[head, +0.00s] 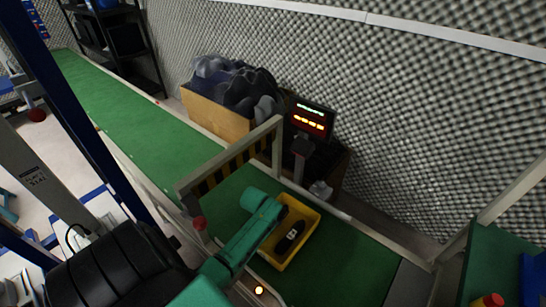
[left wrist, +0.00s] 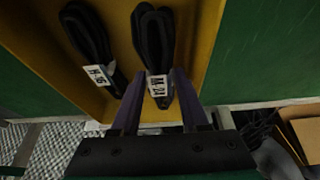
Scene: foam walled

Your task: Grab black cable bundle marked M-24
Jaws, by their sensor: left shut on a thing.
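The black cable bundle marked M-24 (left wrist: 154,40) lies in the yellow tray (left wrist: 205,25) in the left wrist view, with its white label facing the camera. My left gripper (left wrist: 157,92) has its two purple fingers on either side of the bundle at the label and is shut on it. A second black bundle (left wrist: 88,38), with a white label that seems to read M-16, lies beside it to the left, apart from the fingers. In the head view my teal left arm reaches over the yellow tray (head: 306,212), where a dark bundle (head: 290,238) shows. My right gripper is in neither view.
The tray stands on a green conveyor (head: 350,270). A striped gate frame (head: 228,160) crosses the conveyor behind my arm. A lit display (head: 312,121) and a box of grey foam (head: 215,118) stand beyond. The belt right of the tray is clear.

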